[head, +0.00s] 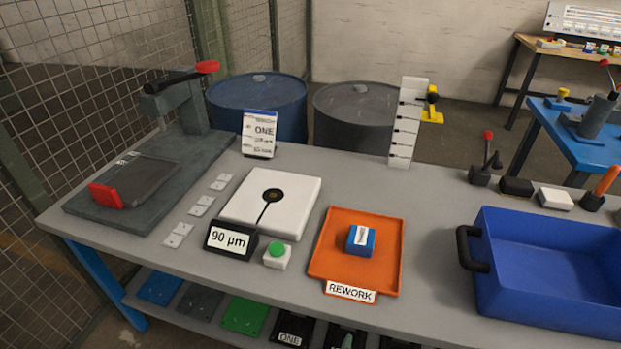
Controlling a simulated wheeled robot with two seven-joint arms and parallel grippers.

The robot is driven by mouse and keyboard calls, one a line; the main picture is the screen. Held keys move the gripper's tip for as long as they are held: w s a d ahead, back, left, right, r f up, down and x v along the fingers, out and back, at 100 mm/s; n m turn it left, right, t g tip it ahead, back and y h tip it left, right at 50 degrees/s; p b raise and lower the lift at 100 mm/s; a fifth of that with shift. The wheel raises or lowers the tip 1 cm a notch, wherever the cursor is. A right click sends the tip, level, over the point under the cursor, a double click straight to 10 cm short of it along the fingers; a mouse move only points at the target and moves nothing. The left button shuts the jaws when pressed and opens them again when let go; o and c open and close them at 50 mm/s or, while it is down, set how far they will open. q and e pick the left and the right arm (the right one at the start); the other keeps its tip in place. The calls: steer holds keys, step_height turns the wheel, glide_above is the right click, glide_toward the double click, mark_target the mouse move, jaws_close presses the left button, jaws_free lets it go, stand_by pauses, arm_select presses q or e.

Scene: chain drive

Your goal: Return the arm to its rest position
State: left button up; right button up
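Neither of my arms nor grippers shows in the head view. A grey workbench (190,258) fills the middle. On it an orange tray (387,270) labelled REWORK holds a small blue block (368,240) with a white top label. Left of the tray is a white plate (305,195) with a dark round piece and a thin dark strip on it. In front of the plate stand a display (230,240) reading 90 µm and a green button (277,250) on a white base.
A press with a red-tipped lever (205,67) stands at the back left. A blue bin (540,295) fills the right side. Wire mesh borders the left.

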steer(key=s+d+f+m+g+y, duration=0.1)
steer(key=s+d+f+m+g, duration=0.2)
steer(key=s+f+m, duration=0.45)
steer(key=s+d+f+m+g, duration=0.25)
steer(key=s+f, duration=0.25)
steer(key=f, duration=0.6)
arm_select(q)
steer(key=s, duration=0.2)
steer(key=shift+s+a+f, duration=0.1)
steer(key=shift+s, duration=0.25)
arm_select(e)
steer(key=s+d+f+m+g, duration=0.1)
steer(key=s+d+f+m, duration=0.1)
steer(key=s+m, duration=0.3)
steer(key=s+d+f+m+g+y, duration=0.1)
steer(key=s+d+f+m, duration=0.1)
steer(key=s+m, duration=0.3)
steer(key=s+d+f+m+g, duration=0.1)
steer(key=s+f+m, duration=0.3)
steer(key=s, duration=0.4)
steer(key=shift+d+f+m, duration=0.25)
steer(key=shift+d+m, duration=0.25)
steer(key=shift+d, duration=0.35)
steer(key=shift+w, duration=0.1)
